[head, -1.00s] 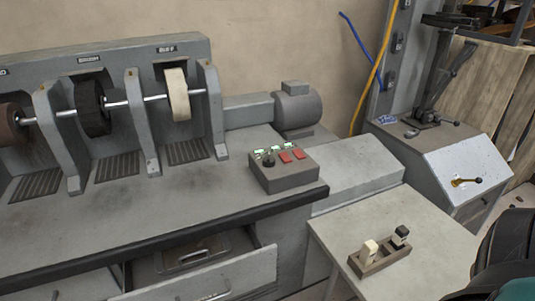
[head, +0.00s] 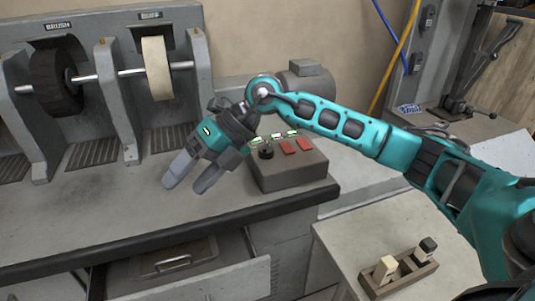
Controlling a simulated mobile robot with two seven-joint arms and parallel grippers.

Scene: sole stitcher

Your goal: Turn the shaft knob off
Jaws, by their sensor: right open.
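The control box (head: 289,172) is a grey block on the bench top, near its right end. On its top are a black round shaft knob (head: 265,150), two red switches (head: 296,146) and small green-lit labels. My right gripper (head: 187,181) is just left of the box, above the bench, with its fingers pointing down and left. It is open and empty, and it does not touch the knob. My left gripper is not in view.
Left of the gripper stand the grinder's guards with a dark brush wheel (head: 56,76) and a pale buff wheel (head: 157,68) on a shaft. An open drawer (head: 190,268) juts out below the bench. A side table (head: 350,240) holds a small wooden rack (head: 400,274).

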